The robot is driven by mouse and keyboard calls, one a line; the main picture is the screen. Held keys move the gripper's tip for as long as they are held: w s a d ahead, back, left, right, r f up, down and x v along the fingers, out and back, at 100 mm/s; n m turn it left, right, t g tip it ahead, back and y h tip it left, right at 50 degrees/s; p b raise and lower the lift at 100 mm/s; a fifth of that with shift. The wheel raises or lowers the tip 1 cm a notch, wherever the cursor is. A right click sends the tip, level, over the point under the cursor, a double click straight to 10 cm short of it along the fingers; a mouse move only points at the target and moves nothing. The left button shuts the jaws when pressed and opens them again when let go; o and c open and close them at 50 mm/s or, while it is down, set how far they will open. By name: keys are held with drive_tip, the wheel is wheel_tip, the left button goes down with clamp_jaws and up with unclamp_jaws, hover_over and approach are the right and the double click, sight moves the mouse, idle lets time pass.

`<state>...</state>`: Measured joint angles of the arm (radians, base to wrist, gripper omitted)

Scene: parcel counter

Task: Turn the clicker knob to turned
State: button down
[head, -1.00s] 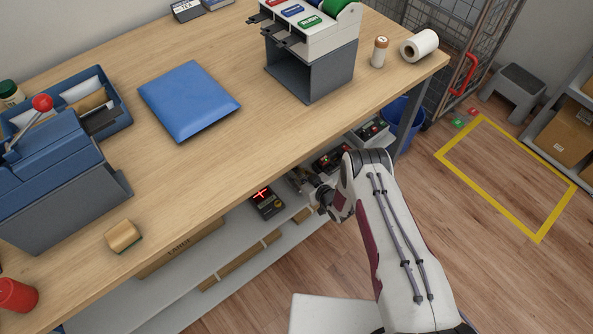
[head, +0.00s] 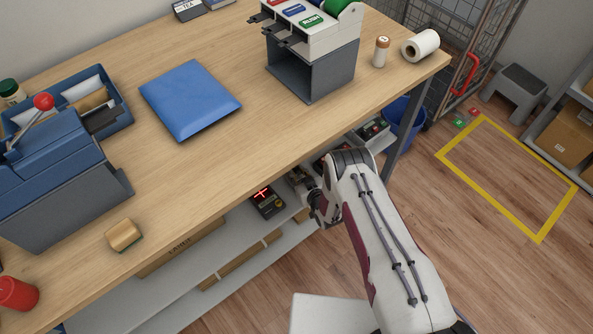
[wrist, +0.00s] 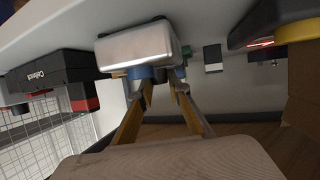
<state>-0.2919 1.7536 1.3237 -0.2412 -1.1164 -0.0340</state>
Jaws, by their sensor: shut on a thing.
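In the wrist view, a shiny silver box-shaped body, which looks like the clicker (wrist: 137,50), hangs close in front of my fingers, with a blue part (wrist: 144,73) along its lower edge. My gripper (wrist: 164,84) reaches in at the clicker's right end, its two fingers close together around a small part there. This looks like the clicker knob, mostly hidden by the fingers and the body, so I cannot read its angle. In the head view my gripper (head: 301,181) is at the lower shelf under the counter's front edge, and the clicker is hardly visible.
On the shelf (head: 222,250), a dark device with a red display (head: 266,202) stands left of my gripper. Another device (head: 373,131) stands to the right. The counter top (head: 215,150) overhangs the shelf. A blue bin (head: 408,118) is beyond the table leg.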

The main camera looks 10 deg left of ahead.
drive_tip(key=c, duration=2.2)
unclamp_jaws()
drive_tip(key=shift+o, duration=0.2)
drive_tip(key=shift+s+d, duration=0.1)
drive_tip(key=shift+s, duration=0.05)
drive_tip(key=v, duration=1.1)
drive_tip(key=shift+s+d, duration=0.2)
drive_tip(key=shift+s, duration=0.05)
drive_tip(key=shift+r, duration=0.15)
